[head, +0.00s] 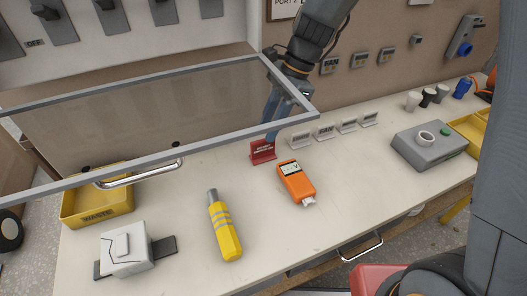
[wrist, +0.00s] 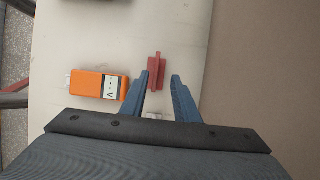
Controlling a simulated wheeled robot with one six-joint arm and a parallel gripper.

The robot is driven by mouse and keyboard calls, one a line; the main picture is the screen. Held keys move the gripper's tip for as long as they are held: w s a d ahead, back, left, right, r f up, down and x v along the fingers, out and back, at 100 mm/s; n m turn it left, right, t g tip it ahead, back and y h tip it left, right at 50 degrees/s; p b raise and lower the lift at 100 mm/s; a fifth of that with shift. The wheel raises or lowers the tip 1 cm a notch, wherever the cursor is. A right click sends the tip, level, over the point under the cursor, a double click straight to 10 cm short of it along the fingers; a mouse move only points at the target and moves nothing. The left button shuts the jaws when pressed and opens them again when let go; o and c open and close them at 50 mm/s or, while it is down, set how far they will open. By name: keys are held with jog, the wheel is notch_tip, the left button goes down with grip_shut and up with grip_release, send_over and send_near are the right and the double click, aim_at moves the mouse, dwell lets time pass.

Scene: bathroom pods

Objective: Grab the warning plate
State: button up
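The warning plate (head: 262,151) is a small red stand-up sign with white lettering on the bench, near the back wall. In the wrist view the red plate (wrist: 156,73) is seen from above, standing just ahead of the fingertips and roughly between their lines. My gripper (head: 272,118) reaches down right behind the plate in the head view. In the wrist view my gripper (wrist: 161,80) has its two blue fingers apart with nothing held between them. I cannot tell whether a finger touches the plate.
An orange meter (head: 297,182) lies close by the plate. Several small grey label stands (head: 324,132) line up to its right. A grey-framed clear panel (head: 150,122) with a handle juts over the bench. A yellow flashlight-like tool (head: 224,228) and yellow waste bin (head: 97,209) are left.

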aim_at(263, 156)
jog(key=x, duration=0.2)
jog(key=p+x, duration=0.1)
jog(key=x, duration=0.2)
jog(key=shift+s+f, duration=0.35)
jog(key=shift+s, duration=0.1)
jog(key=shift+c, duration=0.3)
grip_shut()
